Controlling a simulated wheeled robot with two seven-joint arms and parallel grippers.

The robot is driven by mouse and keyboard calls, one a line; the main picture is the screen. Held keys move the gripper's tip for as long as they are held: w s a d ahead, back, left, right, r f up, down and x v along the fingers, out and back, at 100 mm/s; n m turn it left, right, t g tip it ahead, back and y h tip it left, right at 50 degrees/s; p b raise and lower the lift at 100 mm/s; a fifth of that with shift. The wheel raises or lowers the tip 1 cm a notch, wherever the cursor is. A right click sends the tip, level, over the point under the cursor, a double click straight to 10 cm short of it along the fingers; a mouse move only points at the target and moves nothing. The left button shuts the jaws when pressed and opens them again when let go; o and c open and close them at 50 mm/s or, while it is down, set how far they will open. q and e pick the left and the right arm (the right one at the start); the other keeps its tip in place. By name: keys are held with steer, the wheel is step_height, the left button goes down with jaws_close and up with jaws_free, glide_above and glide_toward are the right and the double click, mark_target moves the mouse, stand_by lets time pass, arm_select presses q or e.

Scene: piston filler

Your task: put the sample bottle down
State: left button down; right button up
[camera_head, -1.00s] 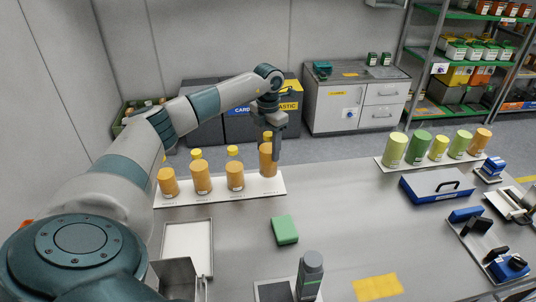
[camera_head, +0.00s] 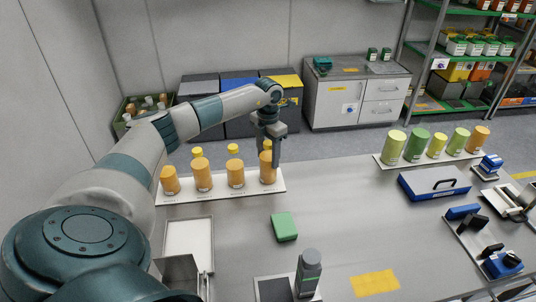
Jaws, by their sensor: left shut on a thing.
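The sample bottle (camera_head: 266,171) is an orange bottle with a yellow cap, upright at the right end of the white board (camera_head: 222,194). My left gripper (camera_head: 269,158) points down from above and is shut on it, with one finger showing along the bottle's right side. The bottle's base is at the board's surface; I cannot tell whether it touches. Three similar orange bottles, the nearest of them (camera_head: 235,174), stand to its left on the board. My right gripper is out of view.
A green block (camera_head: 284,227) lies in front of the board. A grey bottle (camera_head: 309,272) stands near the front edge. A white tray (camera_head: 189,246) is at front left. Several green and orange containers (camera_head: 417,145) stand at right, behind a blue case (camera_head: 434,187). The table's middle is clear.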

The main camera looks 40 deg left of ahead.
mark_target(268, 142)
arm_select(q)
steer(key=shift+f, duration=0.1)
steer(key=c, duration=0.8)
jaws_free()
steer(key=shift+r, duration=0.35)
steer(key=shift+r+b, duration=0.4)
steer(key=shift+b, duration=0.05)
step_height(268, 142, up, 9)
steer(key=b, duration=0.3)
steer(key=shift+r+b, duration=0.15)
steer(key=shift+b, duration=0.2)
steer(key=shift+r, duration=0.8)
